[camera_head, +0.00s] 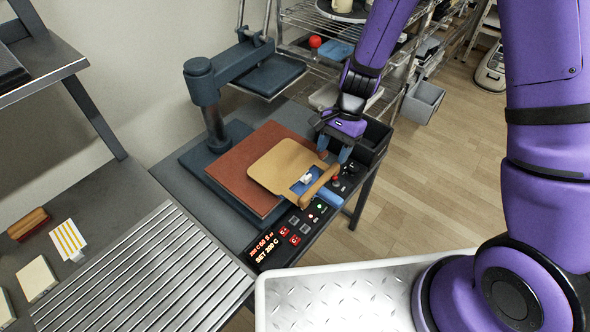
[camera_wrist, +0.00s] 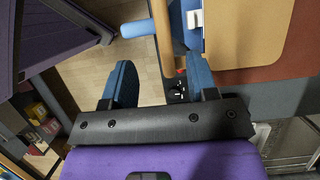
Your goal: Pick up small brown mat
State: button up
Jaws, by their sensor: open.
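The small brown mat (camera_head: 280,160) is a flat tan sheet lying on a larger red-brown pad (camera_head: 232,170) on the press base. It also shows at the upper right of the wrist view (camera_wrist: 245,35). A blue piece with a white block (camera_head: 307,178) and a wooden bar (camera_head: 316,188) are at its near right edge. My gripper (camera_head: 334,149) is open and empty, beside the mat's right side and apart from it. In the wrist view both blue fingers (camera_wrist: 162,82) show, with floor and the control panel's edge visible between them.
The press column (camera_head: 210,105) with its raised plate stands behind the pad. A control panel with lit digits (camera_head: 268,248) runs along the front. A light blue handle (camera_head: 330,196) sticks out at the right. A dark bin (camera_head: 372,140) is right of my gripper.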

aim_at(321, 179)
jog(key=shift+w+x, duration=0.2)
jog(key=shift+x, duration=4.8)
jog(key=shift+f, duration=0.3)
grip_shut()
